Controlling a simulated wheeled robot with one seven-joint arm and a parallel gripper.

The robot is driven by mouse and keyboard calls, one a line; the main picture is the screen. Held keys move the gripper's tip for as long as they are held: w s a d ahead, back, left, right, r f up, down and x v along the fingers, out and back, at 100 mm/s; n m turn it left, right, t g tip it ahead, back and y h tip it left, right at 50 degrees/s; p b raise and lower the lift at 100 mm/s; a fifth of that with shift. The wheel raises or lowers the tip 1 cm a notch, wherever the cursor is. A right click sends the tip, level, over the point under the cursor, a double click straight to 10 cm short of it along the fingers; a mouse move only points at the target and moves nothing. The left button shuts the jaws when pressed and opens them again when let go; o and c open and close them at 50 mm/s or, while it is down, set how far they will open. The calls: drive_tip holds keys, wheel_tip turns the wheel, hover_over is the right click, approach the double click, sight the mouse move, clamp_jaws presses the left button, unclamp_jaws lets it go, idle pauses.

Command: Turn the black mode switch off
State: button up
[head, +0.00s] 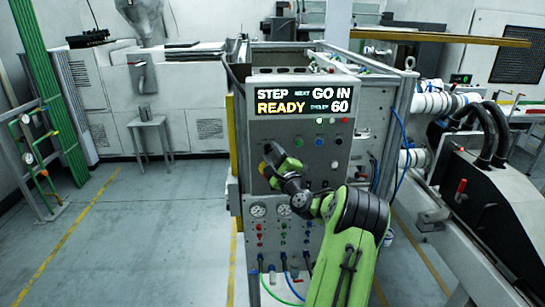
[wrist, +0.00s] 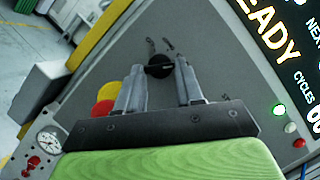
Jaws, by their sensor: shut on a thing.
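The black mode switch (wrist: 158,66) is a round dark knob on the grey panel, seen in the wrist view between my fingertips. My gripper (wrist: 160,76) has one finger on each side of the knob and is shut on it. The knob's grip is partly hidden, and I cannot read its labels or setting. In the head view my gripper (head: 270,153) is at the left part of the control panel (head: 310,165), and the switch is mostly covered by it.
A display (head: 302,102) reads "STEP NEXT GO IN", "READY" and "CYCLES 60". A red button on yellow (wrist: 105,106) sits close left of my finger in the wrist view. A green lamp (wrist: 279,110) is lit at right. Gauges (head: 258,210) and hoses are below.

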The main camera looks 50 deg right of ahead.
drive_tip(key=n, duration=0.2)
drive_tip(key=n+y, duration=0.1)
drive_tip(key=n, duration=0.1)
drive_tip(key=n+g+y, duration=0.1)
drive_tip(key=n, duration=0.1)
drive_tip(key=shift+r+b, duration=0.3)
drive_tip(key=n+g, duration=0.1)
drive_tip(key=n, duration=0.3)
drive_tip(key=shift+r+g+y+b, duration=0.2)
drive_tip(key=shift+g+y+b, duration=0.1)
drive_tip(key=shift+g+b, duration=0.1)
drive_tip(key=n+g, duration=0.1)
drive_tip(key=n, duration=0.1)
drive_tip(key=n+g+b, duration=0.1)
drive_tip(key=n, duration=0.1)
drive_tip(key=shift+w+a+r, duration=0.15)
drive_tip(key=shift+r, duration=0.05)
drive_tip(key=shift+w+r+n+g+h+b, duration=0.1)
drive_tip(key=shift+n+g+h+b, duration=0.3)
drive_tip(key=shift+n, duration=0.45)
drive_tip(key=shift+n+g+h+b, duration=0.1)
drive_tip(key=shift+n+g+b, duration=0.15)
drive_tip(key=shift+n+g, duration=0.5)
drive_tip(key=shift+a, duration=0.1)
drive_tip(key=o, duration=1)
drive_tip(key=shift+o, duration=0.2)
drive_tip(key=shift+r, duration=0.1)
